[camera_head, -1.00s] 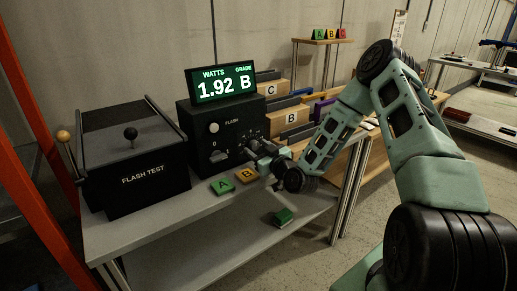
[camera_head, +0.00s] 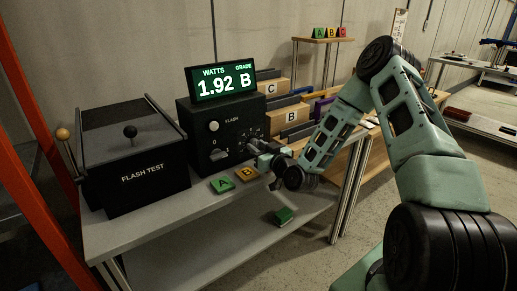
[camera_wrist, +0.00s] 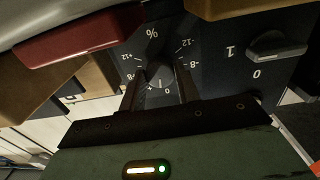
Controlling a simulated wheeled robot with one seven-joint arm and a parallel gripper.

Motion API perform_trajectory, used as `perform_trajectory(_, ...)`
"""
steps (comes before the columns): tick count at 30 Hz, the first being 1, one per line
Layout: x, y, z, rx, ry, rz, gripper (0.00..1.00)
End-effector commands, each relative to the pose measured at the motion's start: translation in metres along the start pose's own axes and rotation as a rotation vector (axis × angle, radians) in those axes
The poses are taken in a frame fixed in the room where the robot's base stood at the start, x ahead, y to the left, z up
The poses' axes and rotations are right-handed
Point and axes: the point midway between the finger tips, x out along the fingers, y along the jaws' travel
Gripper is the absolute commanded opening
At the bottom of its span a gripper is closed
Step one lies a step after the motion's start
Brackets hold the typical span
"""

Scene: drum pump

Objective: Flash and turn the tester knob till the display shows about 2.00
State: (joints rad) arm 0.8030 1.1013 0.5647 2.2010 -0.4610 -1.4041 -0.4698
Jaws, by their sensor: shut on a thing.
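The black tester (camera_head: 197,165) stands on the bench, and its display (camera_head: 222,82) reads 1.92 with grade B. My gripper (camera_head: 256,147) is at the right of the tester's front. In the wrist view, my gripper (camera_wrist: 156,84) is shut on the dark knob (camera_wrist: 158,74) of the % dial, a finger on each side. The dial's scale shows marks for 8 and 12 on either side.
The FLASH TEST box (camera_head: 142,172) stands left of the tester. Green A (camera_head: 222,185) and orange B (camera_head: 247,175) blocks lie on the bench before it; a red block (camera_wrist: 80,38) shows in the wrist view. Cardboard bins (camera_head: 291,117) stand at right.

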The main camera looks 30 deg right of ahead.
Motion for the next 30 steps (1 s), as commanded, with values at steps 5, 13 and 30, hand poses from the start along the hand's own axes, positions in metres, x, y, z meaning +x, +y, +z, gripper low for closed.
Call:
perform_trajectory(5,-0.0002,0.0002,0.0005,0.142,-0.005,0.0,0.09)
perform_trajectory(13,-0.0004,0.0006,0.0,0.353,-0.011,-0.001,0.09)
perform_trajectory(30,-0.0005,0.0006,-0.0003,0.557,-0.019,-0.001,0.09)
